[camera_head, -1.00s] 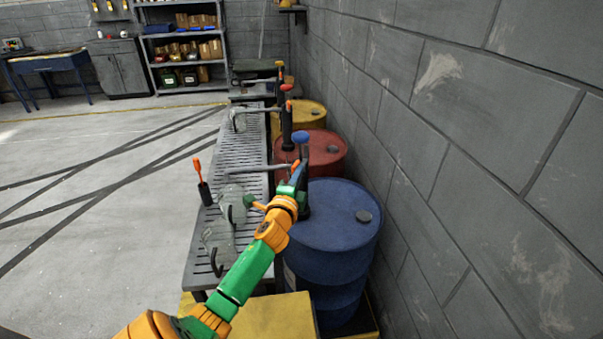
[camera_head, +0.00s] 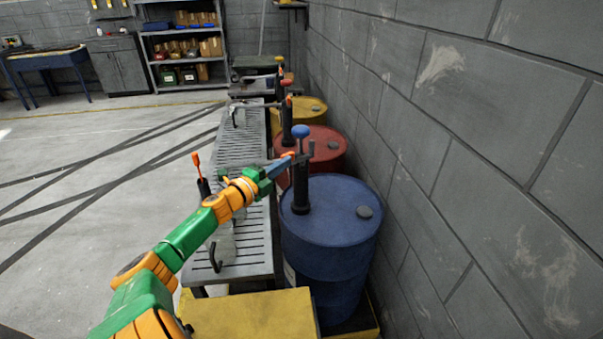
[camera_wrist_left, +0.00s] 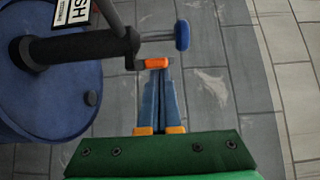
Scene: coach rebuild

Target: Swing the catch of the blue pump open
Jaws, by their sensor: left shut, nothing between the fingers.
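The blue pump (camera_head: 300,190) stands upright on the blue drum (camera_head: 330,245), with a black body and a blue knob (camera_head: 300,131) on top. Its small orange catch (camera_head: 287,154) sits near the pump head and also shows in the left wrist view (camera_wrist_left: 157,63). My left gripper (camera_head: 289,159) is shut and empty. Its fingertips (camera_wrist_left: 158,71) are right at the orange catch; whether they touch it I cannot tell. In the wrist view the black pump body (camera_wrist_left: 80,46) lies left of the fingers. My right gripper is out of view.
A slotted metal bench (camera_head: 245,235) runs left of the drums. An orange-topped upright tool (camera_head: 200,175) stands there beside my left arm. A red drum (camera_head: 325,150) and yellow drum (camera_head: 310,112) stand behind. The grey wall (camera_head: 480,180) closes the right; open floor lies left.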

